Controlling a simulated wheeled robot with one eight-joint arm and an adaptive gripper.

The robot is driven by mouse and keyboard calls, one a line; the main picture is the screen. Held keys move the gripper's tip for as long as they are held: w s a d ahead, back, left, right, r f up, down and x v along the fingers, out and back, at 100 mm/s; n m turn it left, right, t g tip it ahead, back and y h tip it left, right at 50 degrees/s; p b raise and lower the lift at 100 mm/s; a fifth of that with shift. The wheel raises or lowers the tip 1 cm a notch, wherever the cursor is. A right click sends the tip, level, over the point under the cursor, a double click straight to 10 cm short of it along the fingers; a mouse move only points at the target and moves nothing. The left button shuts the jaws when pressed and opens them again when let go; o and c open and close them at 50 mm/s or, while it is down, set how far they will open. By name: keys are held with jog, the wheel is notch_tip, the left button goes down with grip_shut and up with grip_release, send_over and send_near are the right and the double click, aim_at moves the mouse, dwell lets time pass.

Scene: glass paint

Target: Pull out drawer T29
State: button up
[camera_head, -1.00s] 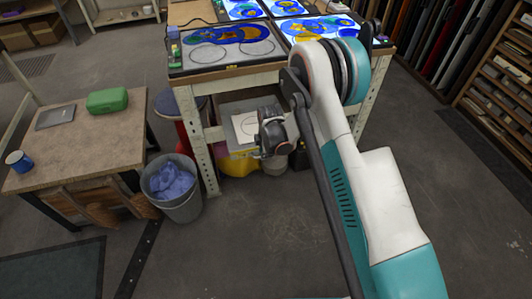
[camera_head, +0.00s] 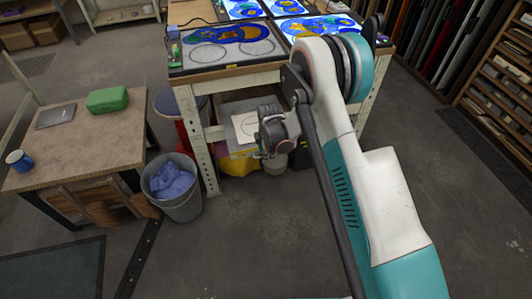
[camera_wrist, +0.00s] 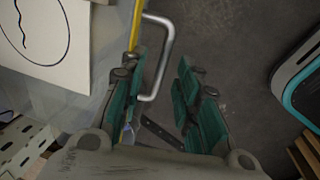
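A pale drawer front or panel (camera_wrist: 85,95) with a yellow strip shows at the left of the wrist view. A bent metal bar handle (camera_wrist: 160,62) sticks out from it. No T29 label is readable. My gripper (camera_wrist: 167,90) is open, its green-padded fingers standing apart. The handle's near end lies between them, close to the left finger; I cannot tell whether they touch. In the head view my gripper (camera_head: 262,150) is small and partly hidden by its wrist, in front of the space under the light table (camera_head: 225,73).
A sheet of paper with a drawn circle (camera_wrist: 45,30) lies beside the handle. A bin with a blue bag (camera_head: 173,190) and a wooden table (camera_head: 75,145) stand to the left. Racks (camera_head: 500,90) stand at the right. The floor in front is clear.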

notch_tip(320, 180, up, 11)
jog(key=s, duration=0.2)
jog(key=shift+d, duration=0.3)
jog(key=s+d+r+m+t, duration=0.1)
jog(key=s+d+r+m, duration=0.25)
jog(key=r, duration=0.45)
jog(key=s+d+r+m, duration=0.3)
jog(key=d+r, duration=0.1)
jog(key=r, duration=0.4)
jog(key=s+d+r+m+t, duration=0.1)
jog(key=s+d+r+m, duration=0.25)
jog(key=r, duration=0.35)
jog(key=s+d+r+m+t, duration=0.1)
jog(key=s+d+r+m, duration=0.1)
jog(key=s, duration=0.5)
jog(key=s+d+r+m+t, duration=0.1)
jog(key=s+d+r+m, duration=0.1)
jog(key=s+d+m, duration=0.2)
jog(key=s+d+r+m+t, duration=0.1)
jog(key=s+m, duration=0.4)
jog(key=s, duration=0.5)
jog(key=shift+s+d+r+h, duration=0.35)
jog(key=shift+d+r, duration=0.25)
jog(key=shift+d, duration=0.4)
